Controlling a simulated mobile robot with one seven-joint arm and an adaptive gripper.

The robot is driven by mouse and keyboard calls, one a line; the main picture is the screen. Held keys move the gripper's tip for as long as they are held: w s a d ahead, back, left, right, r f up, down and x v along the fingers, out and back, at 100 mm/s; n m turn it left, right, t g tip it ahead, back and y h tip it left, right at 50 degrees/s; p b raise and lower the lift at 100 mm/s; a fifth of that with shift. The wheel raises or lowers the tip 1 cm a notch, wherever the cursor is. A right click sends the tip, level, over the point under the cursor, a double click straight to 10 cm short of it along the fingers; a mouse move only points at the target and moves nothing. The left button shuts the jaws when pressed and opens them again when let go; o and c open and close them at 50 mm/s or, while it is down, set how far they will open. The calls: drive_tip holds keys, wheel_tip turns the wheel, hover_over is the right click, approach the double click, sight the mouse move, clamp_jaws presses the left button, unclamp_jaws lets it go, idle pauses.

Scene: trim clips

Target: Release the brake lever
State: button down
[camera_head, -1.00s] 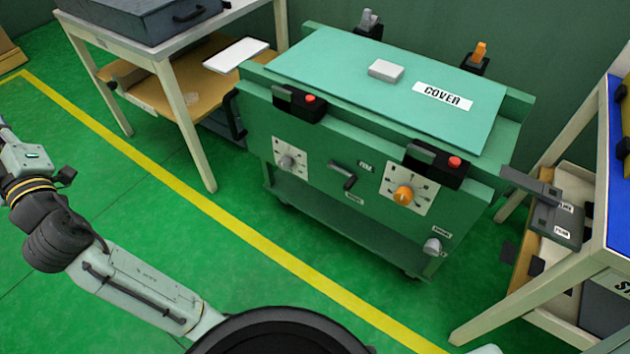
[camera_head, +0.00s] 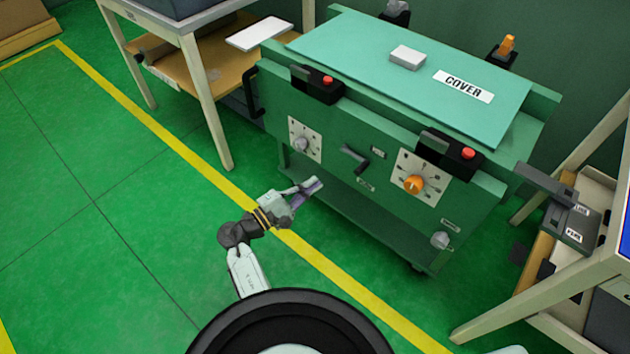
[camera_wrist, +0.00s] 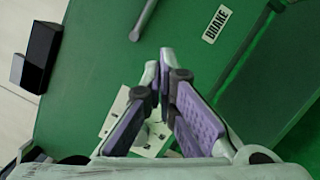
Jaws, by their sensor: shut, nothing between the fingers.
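The brake lever (camera_head: 354,158) is a dark crank-like handle on the front of the green cart, between two dials. In the wrist view the end of the lever (camera_wrist: 143,18) shows at the top as a grey bar, beside a label reading BRAKE (camera_wrist: 216,25). My gripper (camera_head: 318,186) is in front of the cart, left of and below the lever in the head view, apart from it. In the wrist view my gripper (camera_wrist: 160,62) has its purple-padded fingers together and empty.
The green cart has a left dial (camera_head: 301,144), an orange-knobbed dial (camera_head: 414,184) and two black latches with red buttons (camera_head: 327,81) (camera_head: 467,153). A COVER plate (camera_head: 420,80) lies on top. Tables stand left and right. The floor left of the yellow line is clear.

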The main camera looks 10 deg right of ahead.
sight(360, 160)
drive_tip(key=d+r+p, duration=0.3)
drive_tip(key=d, duration=0.6)
drive_tip(key=shift+w, duration=0.25)
drive_tip(key=shift+s+d+r+n+p, duration=0.3)
drive_tip(key=shift+r+n+p, duration=0.15)
drive_tip(key=shift+n+p, duration=0.3)
drive_tip(key=shift+f, duration=0.1)
